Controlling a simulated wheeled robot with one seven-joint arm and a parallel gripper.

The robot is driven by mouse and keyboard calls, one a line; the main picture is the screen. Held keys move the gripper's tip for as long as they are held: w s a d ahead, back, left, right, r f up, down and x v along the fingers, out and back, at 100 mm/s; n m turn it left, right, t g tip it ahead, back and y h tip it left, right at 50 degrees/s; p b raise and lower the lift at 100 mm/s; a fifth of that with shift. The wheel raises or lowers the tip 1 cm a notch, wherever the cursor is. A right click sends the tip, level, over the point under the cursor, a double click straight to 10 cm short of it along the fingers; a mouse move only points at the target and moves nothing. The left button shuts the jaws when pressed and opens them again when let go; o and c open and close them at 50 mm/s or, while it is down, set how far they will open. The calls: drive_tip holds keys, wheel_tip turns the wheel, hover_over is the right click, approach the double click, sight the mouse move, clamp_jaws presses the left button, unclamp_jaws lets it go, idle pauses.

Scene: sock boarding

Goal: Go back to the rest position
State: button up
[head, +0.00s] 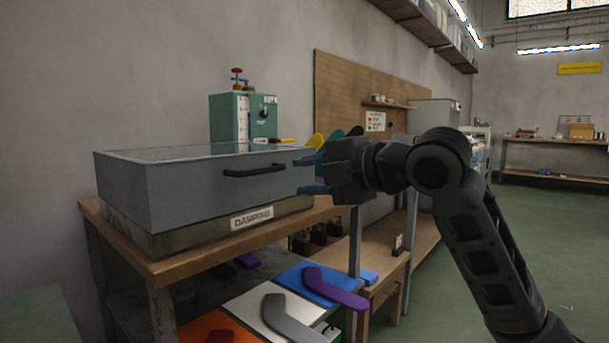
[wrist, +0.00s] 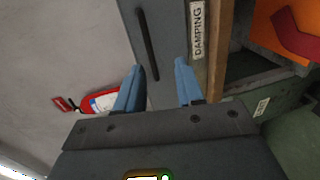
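My gripper (head: 312,174) is in front of the right end of the grey damping box (head: 180,200), level with its black handle (head: 254,171). In the wrist view my gripper (wrist: 158,82) has its two blue fingers apart with nothing between them. The dark handle (wrist: 148,45) shows just beyond the fingertips, apart from them as far as I can tell. The box has a glassy lid, which looks closed, and a "DAMPING" label on its front. My dark arm reaches in from the lower right.
The box stands on a wooden bench (head: 165,268). Below are orange, white (head: 250,308) and blue (head: 300,283) panels with sock-shaped boards. A green machine (head: 243,118) stands behind the box. A red extinguisher (wrist: 100,101) shows in the wrist view. Green floor (head: 550,220) at right is clear.

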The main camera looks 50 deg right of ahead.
idle(0.4)
drive_tip(key=w+a+f+m+t+y, duration=0.1)
drive_tip(key=w+a+f+m+t, duration=0.1)
drive_tip(key=a+f+m+t, duration=0.45)
drive_tip(key=s+a+f+m+g+h, duration=0.3)
drive_tip(key=s+a+f+m, duration=0.2)
drive_tip(key=a+f+m, duration=0.5)
drive_tip(key=s+a+f+m+g, duration=0.1)
drive_tip(key=s+a+f, duration=0.1)
drive_tip(key=s+f, duration=0.5)
drive_tip(key=s+a+f+m+g, duration=0.15)
drive_tip(key=s+f, duration=0.25)
drive_tip(key=s, duration=0.6)
drive_tip(key=s+a+f+g, duration=0.1)
drive_tip(key=s+a+f, duration=0.1)
drive_tip(key=s+f, duration=0.5)
drive_tip(key=s+r+n+y, duration=0.1)
drive_tip(key=s+r+y, duration=0.1)
drive_tip(key=s, duration=0.6)
wheel_tip(320, 180, up, 32)
drive_tip(key=p, duration=3.1)
drive_tip(key=shift+d+f+g, duration=0.2)
drive_tip(key=shift+d+g, duration=0.2)
